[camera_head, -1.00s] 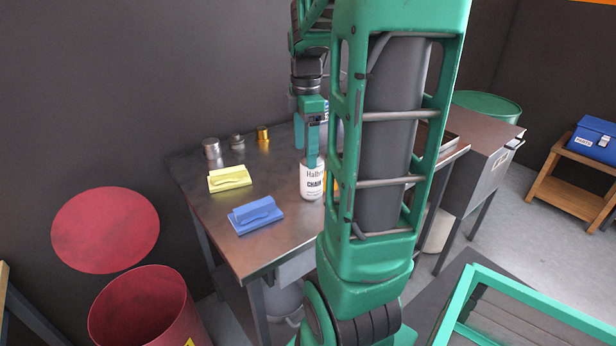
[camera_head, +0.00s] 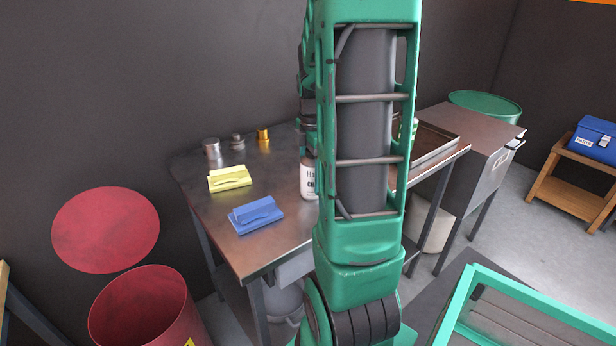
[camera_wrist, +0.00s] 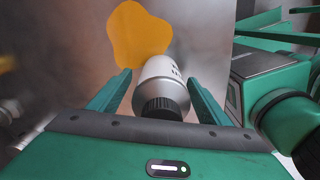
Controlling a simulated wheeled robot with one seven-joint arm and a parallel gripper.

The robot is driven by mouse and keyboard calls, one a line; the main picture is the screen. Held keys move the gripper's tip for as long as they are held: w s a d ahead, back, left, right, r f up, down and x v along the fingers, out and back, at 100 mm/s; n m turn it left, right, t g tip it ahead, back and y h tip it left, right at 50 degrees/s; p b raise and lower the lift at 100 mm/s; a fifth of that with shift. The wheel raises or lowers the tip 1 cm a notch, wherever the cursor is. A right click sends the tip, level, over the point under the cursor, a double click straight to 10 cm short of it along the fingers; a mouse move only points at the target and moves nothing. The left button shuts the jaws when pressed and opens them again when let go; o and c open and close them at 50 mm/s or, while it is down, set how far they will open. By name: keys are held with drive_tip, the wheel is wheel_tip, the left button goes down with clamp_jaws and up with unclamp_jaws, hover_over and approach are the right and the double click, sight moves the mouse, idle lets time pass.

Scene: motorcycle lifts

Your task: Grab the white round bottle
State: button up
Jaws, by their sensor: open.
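The white round bottle (camera_head: 308,180) stands on the metal workbench (camera_head: 258,246) in the head view, its right part hidden behind my arm. In the wrist view the bottle (camera_wrist: 160,82) has a black ribbed cap pointing toward the camera. My gripper (camera_wrist: 160,86) is open, with one green finger on each side of the bottle. I see gaps between the fingers and the bottle, and the bottle lies between them. In the head view my gripper is mostly hidden behind my arm.
Small metal cans (camera_head: 211,148) and a brass piece (camera_head: 263,134) stand at the back. An orange flat patch (camera_wrist: 138,36) lies just beyond the bottle. A metal tray (camera_head: 436,143) is at the right.

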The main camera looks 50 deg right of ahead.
drive_tip(key=shift+f, duration=0.7)
drive_tip(key=c, duration=1.4)
drive_tip(key=shift+r, duration=0.1)
